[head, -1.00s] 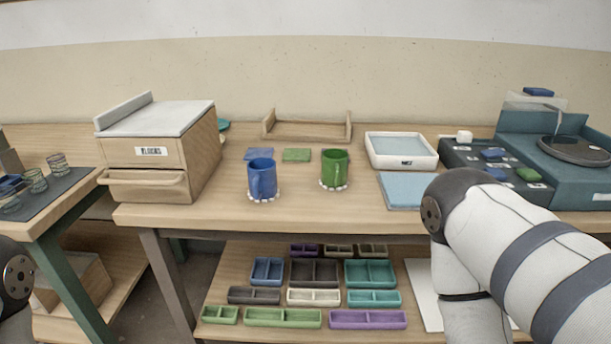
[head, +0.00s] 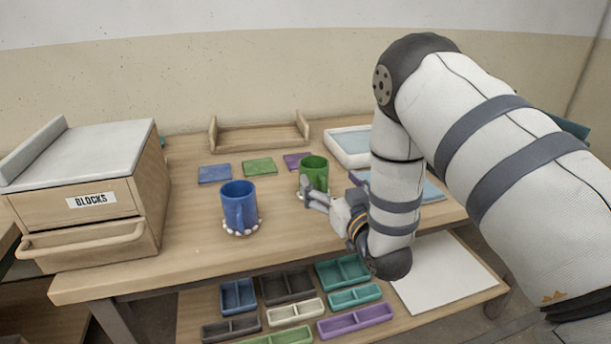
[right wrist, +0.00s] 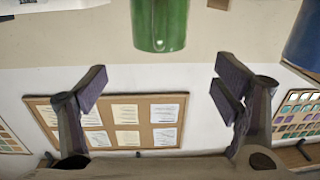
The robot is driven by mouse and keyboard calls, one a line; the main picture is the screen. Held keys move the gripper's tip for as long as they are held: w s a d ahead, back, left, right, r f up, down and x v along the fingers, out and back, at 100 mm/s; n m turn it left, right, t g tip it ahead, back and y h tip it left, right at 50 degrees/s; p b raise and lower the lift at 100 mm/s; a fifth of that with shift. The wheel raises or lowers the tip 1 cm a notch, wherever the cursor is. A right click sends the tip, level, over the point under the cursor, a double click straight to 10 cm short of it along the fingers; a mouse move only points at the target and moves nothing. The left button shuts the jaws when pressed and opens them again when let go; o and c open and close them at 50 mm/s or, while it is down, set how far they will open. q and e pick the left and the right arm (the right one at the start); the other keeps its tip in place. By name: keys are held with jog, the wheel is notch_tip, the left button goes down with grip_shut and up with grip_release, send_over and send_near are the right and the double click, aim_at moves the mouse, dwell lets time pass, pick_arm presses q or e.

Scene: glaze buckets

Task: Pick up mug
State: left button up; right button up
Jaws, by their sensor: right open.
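In the right wrist view the green mug (right wrist: 160,24) shows at the top, beyond the spread fingers (right wrist: 158,88). A part of the blue mug (right wrist: 306,38) shows at the top right there. My left gripper is out of view.
A wooden blocks drawer box (head: 90,190) stands at the left. Blue, green and purple tiles (head: 259,166) lie behind the mugs, before an open wooden tray (head: 262,140). A white tray (head: 346,146) is partly behind my right arm. Several coloured bins (head: 288,286) fill the shelf below.

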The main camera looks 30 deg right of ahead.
aim_at(320, 170)
jog(key=w, duration=0.3)
jog(key=w+d+b, duration=0.1)
jog(key=w, duration=0.2)
jog(key=w+f, duration=0.1)
jog(key=w, duration=0.2)
jog(key=shift+d, duration=0.35)
jog(key=shift+w+r, duration=0.1)
jog(key=shift+r, duration=0.15)
jog(key=shift+c, duration=1.2)
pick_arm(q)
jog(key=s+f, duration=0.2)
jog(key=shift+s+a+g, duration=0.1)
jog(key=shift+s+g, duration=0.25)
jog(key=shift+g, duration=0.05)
pick_arm(e)
grip_shut()
